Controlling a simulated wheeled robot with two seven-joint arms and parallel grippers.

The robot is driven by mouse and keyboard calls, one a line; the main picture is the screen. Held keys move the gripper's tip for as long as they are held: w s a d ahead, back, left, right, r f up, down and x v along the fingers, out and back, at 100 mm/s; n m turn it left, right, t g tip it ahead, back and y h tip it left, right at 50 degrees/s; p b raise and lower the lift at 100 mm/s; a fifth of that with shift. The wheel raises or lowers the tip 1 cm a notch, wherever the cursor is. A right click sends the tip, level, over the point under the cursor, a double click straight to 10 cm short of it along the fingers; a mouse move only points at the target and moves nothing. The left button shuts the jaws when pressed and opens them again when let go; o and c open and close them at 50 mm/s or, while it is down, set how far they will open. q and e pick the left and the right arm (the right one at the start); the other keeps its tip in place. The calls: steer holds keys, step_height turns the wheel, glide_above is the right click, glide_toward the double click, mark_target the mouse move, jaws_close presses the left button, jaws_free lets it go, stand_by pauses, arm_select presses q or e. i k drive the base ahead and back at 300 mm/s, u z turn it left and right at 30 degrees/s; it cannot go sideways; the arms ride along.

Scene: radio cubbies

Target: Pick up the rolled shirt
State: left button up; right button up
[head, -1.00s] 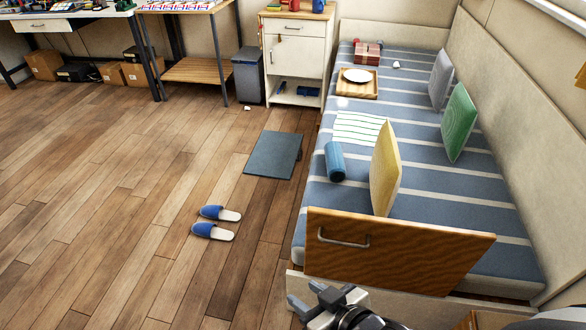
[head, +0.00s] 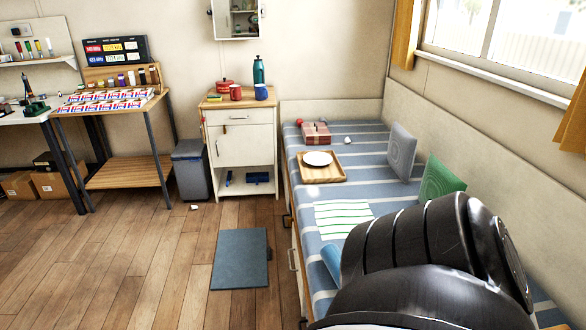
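The blue roll (head: 331,259), which looks like the rolled shirt, lies on the near left part of the striped bed (head: 375,190). Only its left end shows; my large black arm link (head: 420,260) hides the rest. That arm covers the near part of the bed. Neither gripper shows, so I cannot see where the fingers are relative to the roll.
A white cloth with green stripes (head: 342,218) lies flat behind the roll. A wooden tray (head: 333,173) with a plate (head: 317,158), a red box (head: 315,135) and grey (head: 401,152) and green (head: 440,178) cushions are also on the bed. A dark mat (head: 240,262) lies on the open floor.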

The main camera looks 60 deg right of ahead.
mark_target(331, 254)
steer(key=z, duration=0.3)
steer(key=i, duration=0.9)
steer(key=z, duration=1.3)
steer(key=i, duration=0.5)
steer(key=z, duration=0.55)
